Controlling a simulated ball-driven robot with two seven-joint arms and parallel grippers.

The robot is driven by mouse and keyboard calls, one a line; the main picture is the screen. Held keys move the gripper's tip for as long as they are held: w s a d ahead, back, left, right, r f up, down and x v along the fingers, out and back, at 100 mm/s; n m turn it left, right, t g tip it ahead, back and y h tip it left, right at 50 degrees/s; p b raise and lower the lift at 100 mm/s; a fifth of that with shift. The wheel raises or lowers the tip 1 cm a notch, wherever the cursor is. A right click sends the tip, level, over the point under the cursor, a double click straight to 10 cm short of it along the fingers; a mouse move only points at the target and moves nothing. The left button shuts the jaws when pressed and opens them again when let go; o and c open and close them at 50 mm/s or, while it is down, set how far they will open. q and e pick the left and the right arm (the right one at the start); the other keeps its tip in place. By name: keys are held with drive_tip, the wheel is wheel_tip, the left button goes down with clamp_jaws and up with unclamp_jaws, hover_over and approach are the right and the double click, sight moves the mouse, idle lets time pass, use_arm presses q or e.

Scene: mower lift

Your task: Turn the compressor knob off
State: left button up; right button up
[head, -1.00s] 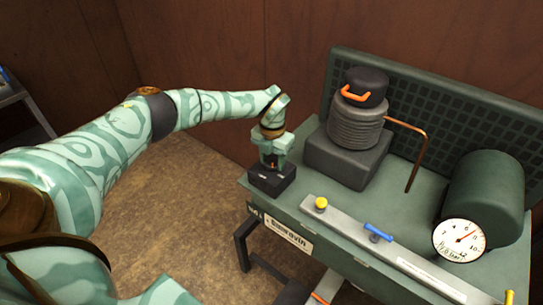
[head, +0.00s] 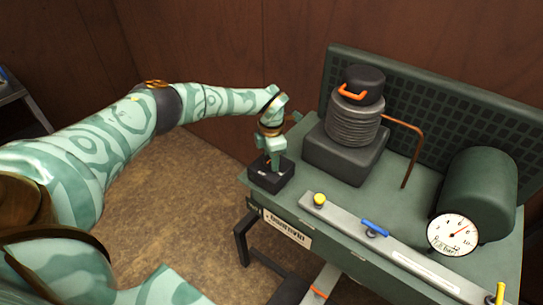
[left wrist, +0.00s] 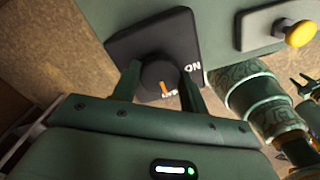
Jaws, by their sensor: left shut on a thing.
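The compressor knob (left wrist: 158,76) is a dark round knob with an orange mark, on a black switch box (left wrist: 130,47). In the left wrist view the mark points down toward my gripper's palm. White letters "ON" stand right of the knob; a second label below is partly hidden and unreadable. The black box (head: 258,180) sits at the bench's left corner in the head view. My left gripper (left wrist: 160,85) has a finger on each side of the knob and is shut on it. It reaches down to the box in the head view (head: 271,165).
The green bench (head: 415,185) carries a compressor pump (head: 352,125), a copper pipe (head: 421,150), a green tank (head: 482,190) and a pressure gauge (head: 452,234). A grey rail (head: 340,216) holds a yellow knob (head: 319,199) and a blue lever (head: 375,228). Patterned arm parts show right in the wrist view.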

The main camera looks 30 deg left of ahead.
use_arm(q)
drive_tip(key=shift+r, duration=0.1)
idle(0.4)
drive_tip(key=o, duration=1)
wheel_tip(320, 180, up, 16)
drive_tip(key=p, duration=0.3)
drive_tip(key=shift+r, duration=0.1)
